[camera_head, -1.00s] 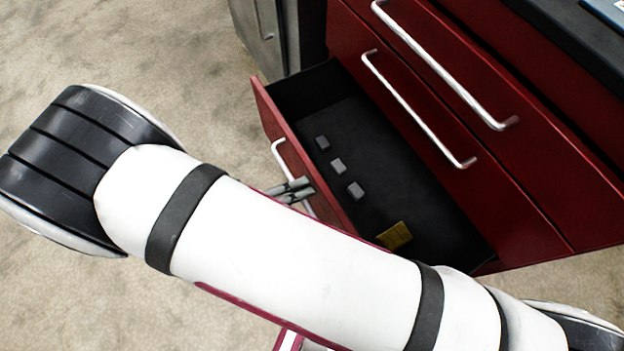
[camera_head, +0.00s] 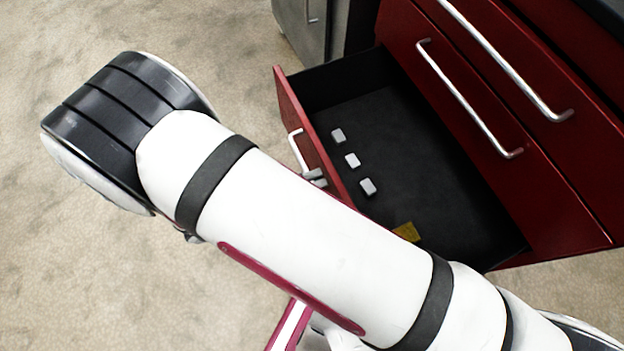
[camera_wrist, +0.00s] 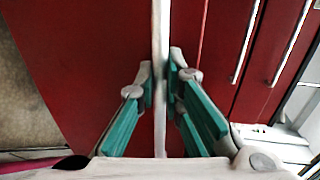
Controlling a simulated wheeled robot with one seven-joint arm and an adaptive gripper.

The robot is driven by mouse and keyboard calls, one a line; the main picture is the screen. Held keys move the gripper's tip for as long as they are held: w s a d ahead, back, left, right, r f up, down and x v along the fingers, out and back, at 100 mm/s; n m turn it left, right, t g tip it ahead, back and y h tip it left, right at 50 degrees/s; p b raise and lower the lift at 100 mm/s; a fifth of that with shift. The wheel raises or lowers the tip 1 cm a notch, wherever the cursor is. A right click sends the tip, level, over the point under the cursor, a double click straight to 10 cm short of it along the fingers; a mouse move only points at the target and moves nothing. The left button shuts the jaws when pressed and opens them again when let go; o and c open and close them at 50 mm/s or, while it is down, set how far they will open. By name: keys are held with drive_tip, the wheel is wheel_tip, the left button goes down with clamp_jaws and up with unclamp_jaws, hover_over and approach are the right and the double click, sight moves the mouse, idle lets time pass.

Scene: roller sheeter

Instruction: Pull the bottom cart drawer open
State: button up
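The bottom cart drawer (camera_head: 298,120) is red with a dark interior and stands well out from the cart in the head view. Its pale bar handle (camera_head: 296,150) is on the outer front, partly hidden by my arm. In the wrist view the handle (camera_wrist: 161,40) runs upright between the fingers of my gripper (camera_wrist: 161,80), which close on it from both sides. In the head view only the grey fingertips of my gripper (camera_head: 316,178) show at the handle.
Several small items lie in the drawer: grey blocks (camera_head: 352,160) and a yellow piece (camera_head: 407,231). Closed red drawers with bar handles (camera_head: 470,100) are above. A grey cabinet (camera_head: 305,25) stands behind. Carpet floor at left is clear.

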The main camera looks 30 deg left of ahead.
drive_tip(key=shift+o, duration=0.6)
drive_tip(key=v, duration=0.7)
drive_tip(key=shift+s+a, duration=0.15)
drive_tip(key=shift+s, duration=0.05)
drive_tip(key=shift+r, duration=0.1)
